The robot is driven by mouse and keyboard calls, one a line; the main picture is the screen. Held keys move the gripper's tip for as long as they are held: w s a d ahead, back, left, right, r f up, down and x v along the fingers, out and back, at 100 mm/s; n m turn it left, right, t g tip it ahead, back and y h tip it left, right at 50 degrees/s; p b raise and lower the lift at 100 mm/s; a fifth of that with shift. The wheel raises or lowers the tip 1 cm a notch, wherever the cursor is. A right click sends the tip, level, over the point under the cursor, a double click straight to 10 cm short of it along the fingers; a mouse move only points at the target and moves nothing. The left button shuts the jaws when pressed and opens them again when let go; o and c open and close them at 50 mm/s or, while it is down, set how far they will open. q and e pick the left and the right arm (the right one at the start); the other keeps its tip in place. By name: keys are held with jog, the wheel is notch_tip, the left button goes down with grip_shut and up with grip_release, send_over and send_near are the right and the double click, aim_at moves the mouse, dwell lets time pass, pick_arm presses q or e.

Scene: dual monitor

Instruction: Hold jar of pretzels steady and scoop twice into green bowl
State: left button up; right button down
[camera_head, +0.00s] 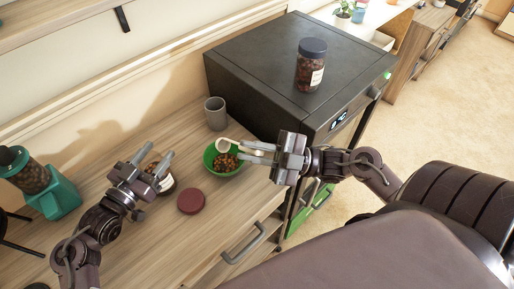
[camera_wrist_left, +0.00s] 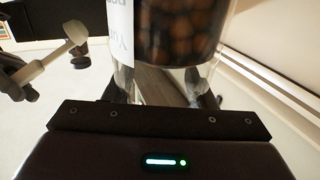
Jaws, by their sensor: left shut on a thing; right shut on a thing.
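The jar of pretzels (camera_head: 166,185), brown contents with a white label, stands on the wooden counter, partly hidden by my left gripper (camera_head: 154,158). That gripper is shut around the jar, which also shows between its fingers in the left wrist view (camera_wrist_left: 180,30). The green bowl (camera_head: 210,166) is right of the jar and holds brown pieces. My right gripper (camera_head: 248,151) is shut on a pale scoop (camera_head: 224,146), its head above the bowl. The scoop also shows in the left wrist view (camera_wrist_left: 50,66). Whether the scoop holds anything is unclear.
A dark red lid (camera_head: 191,201) lies on the counter near the jar. A grey cup (camera_head: 215,113) stands behind the bowl. A black appliance (camera_head: 255,75) carries another dark-lidded jar (camera_head: 310,68). A teal dispenser (camera_head: 56,197) stands at the left.

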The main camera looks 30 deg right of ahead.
jog(key=shift+w+a+r+m+h, duration=0.15)
jog(key=shift+w+r+m+h, duration=0.65)
jog(key=shift+r+m, duration=0.15)
jog(key=w+r+m+h, duration=0.1)
jog(key=w+r+m+g+h, duration=0.1)
jog(key=w, duration=0.1)
jog(key=shift+a+r, duration=0.15)
jog(key=shift+a, duration=0.2)
jog(key=w+a+r+m+g+h, duration=0.1)
jog(key=w+r+m+g+h, duration=0.2)
jog(key=w, duration=0.5)
jog(key=shift+w+a+r+m+g+h, duration=0.15)
jog(key=shift+a+r+m+g+h, duration=0.15)
jog(key=shift+r+m, duration=0.5)
jog(key=shift+a, duration=0.1)
jog(key=w+a+r, duration=0.2)
jog(key=a, duration=0.7)
jog(key=w+a+r, duration=0.1)
jog(key=w+a, duration=0.1)
jog(key=a, duration=0.6)
notch_tip(320, 180, down, 12)
jog(key=shift+s, duration=0.2)
